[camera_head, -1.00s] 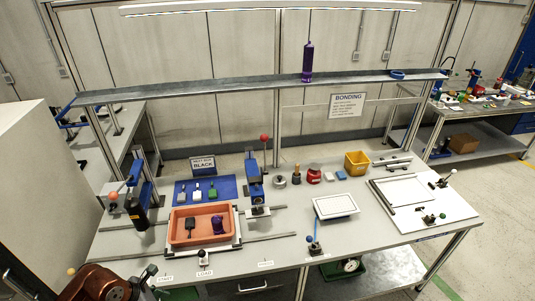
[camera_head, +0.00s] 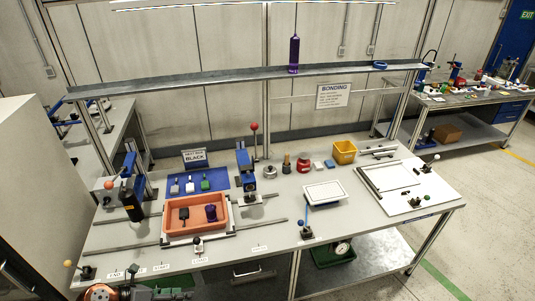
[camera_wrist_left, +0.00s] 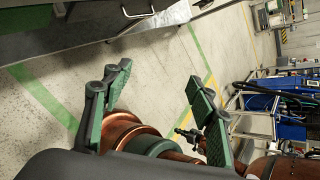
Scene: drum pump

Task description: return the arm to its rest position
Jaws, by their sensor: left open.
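My left arm (camera_head: 100,292) shows at the bottom left edge of the head view, copper-coloured and partly cut off. My left gripper (camera_head: 165,292) is beside it, low at the table's front edge and apart from the things on the table. In the left wrist view the left gripper (camera_wrist_left: 158,90) is open, its two green-padded fingers apart with nothing between them. Bare floor (camera_wrist_left: 165,60) lies beyond the fingers, with copper-coloured parts of my own body below them. My right gripper cannot be made out in either view.
The workbench (camera_head: 240,262) carries an orange tray (camera_head: 180,229), a blue mat (camera_head: 215,187), a yellow bin (camera_head: 344,152) and a white panel (camera_head: 325,193). A shelf (camera_head: 210,82) above holds a purple bottle (camera_head: 294,55). Floor at right is clear.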

